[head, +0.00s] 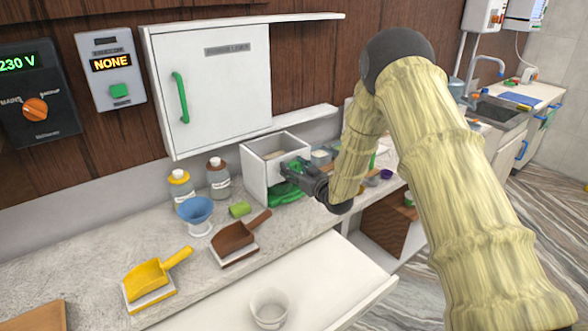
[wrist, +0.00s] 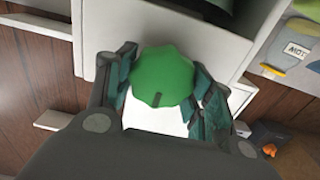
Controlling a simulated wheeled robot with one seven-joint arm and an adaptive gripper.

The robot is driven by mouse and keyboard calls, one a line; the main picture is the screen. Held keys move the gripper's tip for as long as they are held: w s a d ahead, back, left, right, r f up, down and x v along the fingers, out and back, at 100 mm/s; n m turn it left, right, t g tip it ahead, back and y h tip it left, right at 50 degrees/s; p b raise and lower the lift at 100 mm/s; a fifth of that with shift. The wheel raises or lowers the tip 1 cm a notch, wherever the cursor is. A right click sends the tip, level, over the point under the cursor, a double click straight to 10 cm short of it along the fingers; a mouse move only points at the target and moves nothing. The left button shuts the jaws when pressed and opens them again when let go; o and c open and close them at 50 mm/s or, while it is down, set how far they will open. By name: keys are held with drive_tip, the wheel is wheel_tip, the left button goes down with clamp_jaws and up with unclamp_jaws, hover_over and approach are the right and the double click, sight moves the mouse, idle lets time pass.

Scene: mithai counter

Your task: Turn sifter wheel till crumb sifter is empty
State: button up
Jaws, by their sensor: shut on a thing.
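The crumb sifter (head: 256,182) is a white open-topped box on the counter, below the wall cabinet. A little pale material (head: 274,154) shows inside its top; I cannot tell how much is there. The green sifter wheel (wrist: 162,76) has a scalloped edge and a short dark mark. My gripper (wrist: 160,88) has a finger on each side of the wheel and is shut on it.
Bottles (head: 180,186), a blue funnel (head: 196,212), a brown scoop (head: 238,240) and a yellow scoop (head: 150,280) stand left of the sifter. An open drawer (head: 335,262) with a clear cup (head: 269,308) juts out in front. The cabinet (head: 215,85) overhangs the counter.

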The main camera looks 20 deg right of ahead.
drive_tip(key=shift+d+f+m+b, duration=0.1)
drive_tip(key=shift+d+m+b, duration=0.05)
drive_tip(key=shift+m+b, duration=0.75)
drive_tip(key=m+b, duration=0.2)
drive_tip(key=m, duration=0.2)
drive_tip(key=shift+w+d+m, duration=0.1)
drive_tip(key=shift+m, duration=0.2)
drive_tip(key=m+b, duration=0.2)
drive_tip(key=m, duration=0.1)
drive_tip(key=m+b, duration=0.2)
drive_tip(key=m, duration=0.1)
drive_tip(key=shift+d+f+b, duration=0.15)
drive_tip(key=shift+f+b, duration=0.05)
drive_tip(key=shift+b, duration=0.2)
drive_tip(key=m+b, duration=0.4)
drive_tip(key=m, duration=0.1)
drive_tip(key=shift+f, duration=0.2)
drive_tip(key=m+b, duration=0.3)
drive_tip(key=b, duration=0.1)
drive_tip(key=shift+f+m, duration=0.15)
drive_tip(key=shift+m, duration=0.15)
drive_tip(key=m+b, duration=0.2)
drive_tip(key=shift+b, duration=0.35)
drive_tip(key=shift+m+b, duration=0.9)
drive_tip(key=shift+b, duration=0.05)
drive_tip(key=shift+r, duration=0.2)
